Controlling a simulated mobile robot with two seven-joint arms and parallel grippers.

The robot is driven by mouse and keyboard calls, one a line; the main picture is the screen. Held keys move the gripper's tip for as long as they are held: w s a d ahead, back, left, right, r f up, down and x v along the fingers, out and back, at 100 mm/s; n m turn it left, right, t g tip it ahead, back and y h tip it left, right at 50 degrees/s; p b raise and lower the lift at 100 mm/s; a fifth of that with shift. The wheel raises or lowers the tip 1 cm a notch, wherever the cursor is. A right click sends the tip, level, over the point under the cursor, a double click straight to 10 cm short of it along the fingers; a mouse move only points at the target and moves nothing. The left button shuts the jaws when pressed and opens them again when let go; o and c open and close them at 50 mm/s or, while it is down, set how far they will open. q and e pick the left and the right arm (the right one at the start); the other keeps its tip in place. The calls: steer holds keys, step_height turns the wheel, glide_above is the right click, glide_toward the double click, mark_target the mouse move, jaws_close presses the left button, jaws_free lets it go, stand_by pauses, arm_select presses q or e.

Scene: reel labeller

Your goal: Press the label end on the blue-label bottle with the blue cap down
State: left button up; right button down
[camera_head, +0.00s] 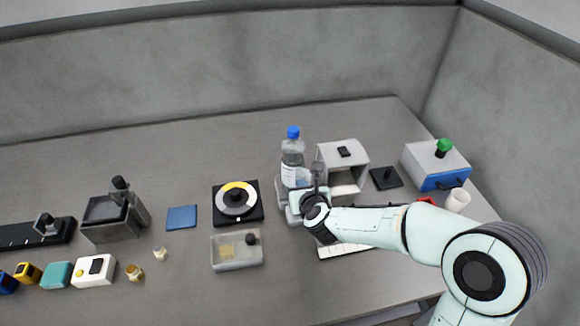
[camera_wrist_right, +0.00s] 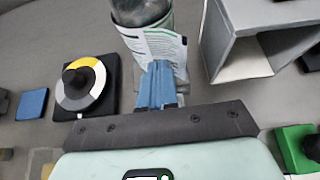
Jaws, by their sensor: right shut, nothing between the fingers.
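The clear bottle with the blue cap (camera_head: 293,152) stands upright on a grey stand at the middle of the table. Its printed white label (camera_wrist_right: 155,47) wraps the lower body, and in the right wrist view the label's right end stands away from the bottle. My right gripper (camera_wrist_right: 158,82) is shut and empty, with its blue fingertips right at the label's lower front. I cannot tell whether they touch it. In the head view my right gripper (camera_head: 316,192) partly covers the bottle's lower right side. My left gripper is not in view.
A grey open-fronted box (camera_head: 343,160) stands close right of the bottle. A black square device with a yellow-and-white dial (camera_head: 238,200) stands left of it. A clear tray (camera_head: 237,264) lies in front. A blue-fronted box with a green knob (camera_head: 437,163) is at far right.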

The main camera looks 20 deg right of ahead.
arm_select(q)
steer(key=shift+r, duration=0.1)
arm_select(e)
steer(key=shift+w+d, duration=0.1)
steer(key=shift+w, duration=0.5)
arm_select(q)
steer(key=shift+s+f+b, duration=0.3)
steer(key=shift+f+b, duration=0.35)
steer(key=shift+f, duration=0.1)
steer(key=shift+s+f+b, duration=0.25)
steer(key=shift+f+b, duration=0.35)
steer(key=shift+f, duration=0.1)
arm_select(e)
steer(key=shift+w+d, duration=0.1)
steer(key=shift+w, duration=0.2)
stand_by(5.5)
